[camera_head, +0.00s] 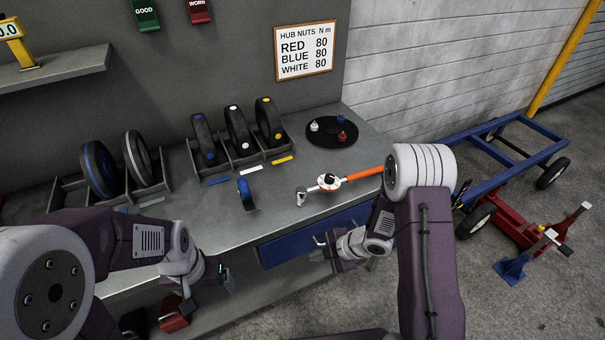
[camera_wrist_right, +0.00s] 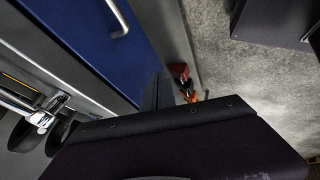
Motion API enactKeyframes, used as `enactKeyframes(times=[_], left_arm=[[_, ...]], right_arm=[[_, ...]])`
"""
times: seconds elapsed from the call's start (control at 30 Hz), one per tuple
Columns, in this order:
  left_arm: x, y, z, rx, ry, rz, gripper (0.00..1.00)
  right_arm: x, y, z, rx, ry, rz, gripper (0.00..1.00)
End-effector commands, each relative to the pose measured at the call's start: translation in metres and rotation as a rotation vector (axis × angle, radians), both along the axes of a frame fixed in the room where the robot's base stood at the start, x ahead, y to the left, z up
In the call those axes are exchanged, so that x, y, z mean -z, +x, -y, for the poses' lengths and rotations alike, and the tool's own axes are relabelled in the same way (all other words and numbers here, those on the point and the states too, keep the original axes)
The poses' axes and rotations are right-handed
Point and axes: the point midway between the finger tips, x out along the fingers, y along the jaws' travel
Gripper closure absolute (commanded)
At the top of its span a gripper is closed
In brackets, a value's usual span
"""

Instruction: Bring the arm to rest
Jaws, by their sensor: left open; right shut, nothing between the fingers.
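My left gripper (camera_head: 222,283) hangs low at the front edge of the workbench, in the lower left of the head view. It is open and I see nothing held in it. My right gripper (camera_head: 325,248) is in front of the blue drawer of the bench, below the torque wrench. It is shut and empty. In the right wrist view its dark fingers (camera_wrist_right: 160,92) point past the blue drawer front (camera_wrist_right: 95,40). The right forearm hides the end of the wrench's orange handle.
A blue cart frame (camera_head: 515,150) and red jack (camera_head: 515,225) stand at right. Floor between is clear.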

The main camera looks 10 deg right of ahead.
Motion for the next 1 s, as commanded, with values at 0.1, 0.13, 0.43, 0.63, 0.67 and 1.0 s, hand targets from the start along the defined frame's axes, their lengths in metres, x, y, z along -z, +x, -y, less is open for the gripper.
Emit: enactKeyframes(times=[0.1,0.13,0.43,0.63,0.67,1.0], left_arm=[[-0.001,0.000,0.000,0.000,0.000,0.000,0.15],[-0.001,0.000,0.000,0.000,0.000,0.000,0.15],[-0.005,0.000,0.000,0.000,0.000,0.000,0.15],[-0.005,0.000,0.000,0.000,0.000,0.000,0.15],[-0.005,0.000,0.000,0.000,0.000,0.000,0.15],[-0.005,0.000,0.000,0.000,0.000,0.000,0.15]], right_arm=[[-0.002,0.000,-0.002,-0.006,0.000,0.003,1.00],[-0.006,0.003,-0.003,-0.010,-0.002,0.016,1.00],[-0.161,0.049,0.050,0.590,-0.073,0.151,1.00],[-0.142,-0.069,0.090,1.457,0.026,-0.403,1.00],[-0.136,-0.083,0.088,1.527,0.024,-0.474,1.00],[-0.128,-0.122,0.081,1.751,0.014,-0.671,1.00]])
